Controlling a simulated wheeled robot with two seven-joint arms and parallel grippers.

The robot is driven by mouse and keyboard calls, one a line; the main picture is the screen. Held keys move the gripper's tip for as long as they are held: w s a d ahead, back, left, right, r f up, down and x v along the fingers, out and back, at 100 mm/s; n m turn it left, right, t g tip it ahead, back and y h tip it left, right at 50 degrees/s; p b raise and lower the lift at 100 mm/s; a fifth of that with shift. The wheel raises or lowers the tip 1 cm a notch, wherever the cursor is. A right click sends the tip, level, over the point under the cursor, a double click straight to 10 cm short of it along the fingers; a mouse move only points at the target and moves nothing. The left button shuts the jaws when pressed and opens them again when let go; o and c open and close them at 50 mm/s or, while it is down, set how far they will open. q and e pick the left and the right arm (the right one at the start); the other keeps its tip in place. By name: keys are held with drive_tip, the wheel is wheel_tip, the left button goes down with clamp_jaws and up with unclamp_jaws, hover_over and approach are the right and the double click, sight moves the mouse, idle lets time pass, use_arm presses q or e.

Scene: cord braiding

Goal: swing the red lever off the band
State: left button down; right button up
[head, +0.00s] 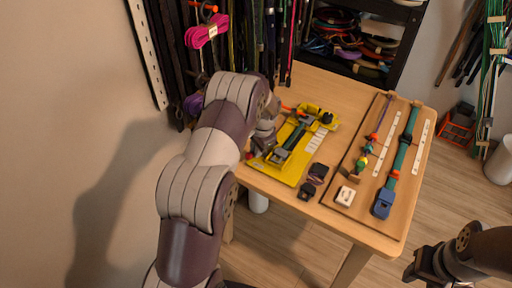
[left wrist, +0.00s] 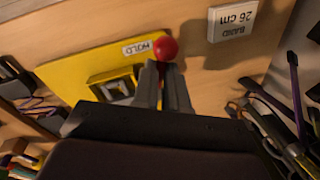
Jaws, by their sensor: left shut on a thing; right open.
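A yellow jig board (head: 282,170) lies on the table, with a dark green band (head: 297,134) running along it through clamps. The red ball knob of the lever (left wrist: 165,48) shows at my left gripper's fingertips in the left wrist view, beside a label reading HOLD (left wrist: 144,47). My left gripper (left wrist: 164,82) is shut on the lever just below the knob. In the head view my left gripper (head: 257,148) is at the board's left edge, and my arm hides part of the board. My right gripper (head: 413,266) is open and empty, off the table at lower right.
A wooden tray (head: 343,213) on the right holds a teal strap with a blue buckle (head: 384,203), a beaded cord (head: 366,150) and rulers. Small black parts (head: 312,181) lie between board and tray. Hanging cords (head: 270,40) crowd the table's back left.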

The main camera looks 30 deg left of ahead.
use_arm(q)
drive_tip(key=shift+n, duration=0.3)
drive_tip(key=c, duration=1.2)
unclamp_jaws()
drive_tip(key=shift+d, duration=0.1)
drive_tip(key=shift+o, duration=0.2)
drive_tip(key=shift+r, duration=0.15)
wheel_tip(320, 180, up, 12)
drive_tip(key=s+d, duration=0.1)
drive_tip(key=d, duration=0.1)
drive_tip(key=shift+r, duration=0.15)
drive_tip(key=shift+d, duration=0.1)
